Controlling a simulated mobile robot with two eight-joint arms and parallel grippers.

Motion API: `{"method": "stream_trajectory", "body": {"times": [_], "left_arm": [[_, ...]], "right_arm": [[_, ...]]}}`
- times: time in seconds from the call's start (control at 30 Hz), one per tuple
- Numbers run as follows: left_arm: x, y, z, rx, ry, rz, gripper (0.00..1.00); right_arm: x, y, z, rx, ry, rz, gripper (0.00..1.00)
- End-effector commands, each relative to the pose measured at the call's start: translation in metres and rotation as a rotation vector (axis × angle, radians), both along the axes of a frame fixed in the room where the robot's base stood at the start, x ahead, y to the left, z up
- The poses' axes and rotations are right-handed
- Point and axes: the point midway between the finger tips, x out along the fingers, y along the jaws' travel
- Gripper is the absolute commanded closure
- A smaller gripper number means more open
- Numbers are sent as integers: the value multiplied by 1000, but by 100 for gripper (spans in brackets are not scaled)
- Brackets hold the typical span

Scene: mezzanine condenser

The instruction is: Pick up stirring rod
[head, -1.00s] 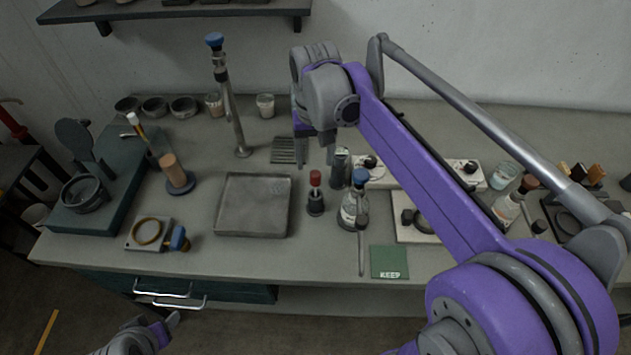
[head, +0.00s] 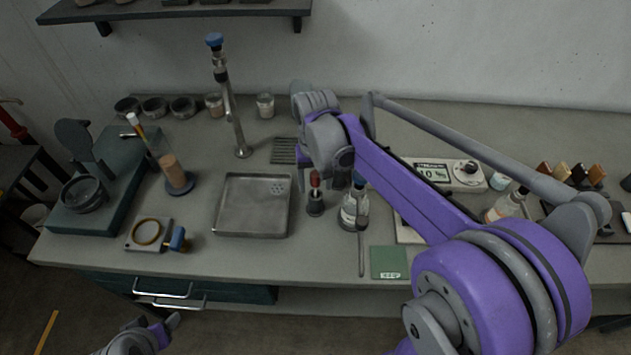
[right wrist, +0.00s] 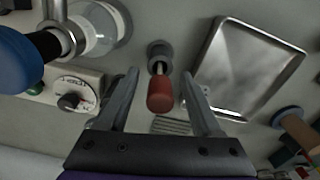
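A red-topped rod (head: 315,180) stands upright in a small dark holder (head: 315,207) right of the square tray. In the right wrist view the red top (right wrist: 160,96) shows between my fingers, with the holder (right wrist: 160,52) beyond. My right gripper (right wrist: 160,76) is open, one finger on each side of the red top, with gaps visible. In the head view my right gripper (head: 328,178) is partly hidden by its own wrist. A thin grey rod (head: 361,258) lies near the bench's front edge; I cannot tell which is the stirring rod. My left gripper (head: 168,326) is low at the left.
A blue-capped bottle (head: 349,212) stands close to the right of the holder; its cap looms in the right wrist view (right wrist: 18,62). The metal tray (head: 252,232) is empty. A green mat (head: 389,262) and a device with a display (head: 433,173) lie to the right.

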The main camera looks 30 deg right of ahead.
Motion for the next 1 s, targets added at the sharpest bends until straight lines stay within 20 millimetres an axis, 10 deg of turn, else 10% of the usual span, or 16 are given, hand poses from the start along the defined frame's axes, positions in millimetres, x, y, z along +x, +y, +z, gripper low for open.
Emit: {"method": "stream_trajectory", "body": {"times": [0.37,1.0], "left_arm": [[0,0,0,0,0,0,36],[1,0,2,0,-2,0,36]], "right_arm": [[0,0,0,0,0,0,100],[0,0,26,0,0,0,100]]}}
